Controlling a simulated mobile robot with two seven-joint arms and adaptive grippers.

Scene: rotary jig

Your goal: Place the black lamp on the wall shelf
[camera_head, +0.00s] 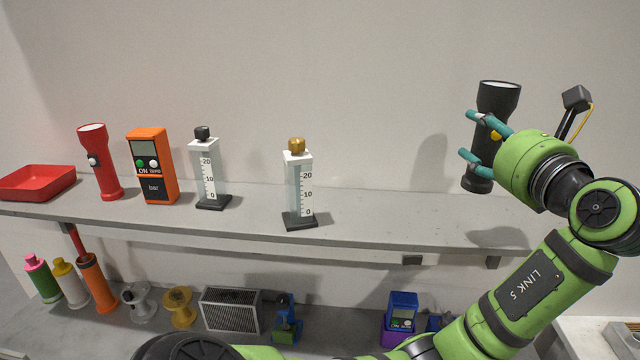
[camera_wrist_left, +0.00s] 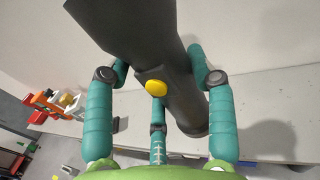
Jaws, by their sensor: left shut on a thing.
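The black lamp (camera_head: 493,110) is a flashlight with a wide head at the top and a yellow button. My left gripper (camera_head: 470,135) is shut on its body and holds it nearly upright near the right part of the wall shelf (camera_head: 400,222). In the left wrist view the lamp (camera_wrist_left: 183,90) stands between the teal fingers (camera_wrist_left: 160,85). The lamp's foot appears to be above the shelf, with a shadow on the shelf below. My right gripper is not in view.
On the shelf stand a red tray (camera_head: 38,182), a red flashlight (camera_head: 100,165), an orange meter (camera_head: 152,168) and two graduated columns (camera_head: 207,172), (camera_head: 299,185). The shelf's right part is clear. Bottles, spools and a grey vented box (camera_head: 231,310) stand on the lower surface.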

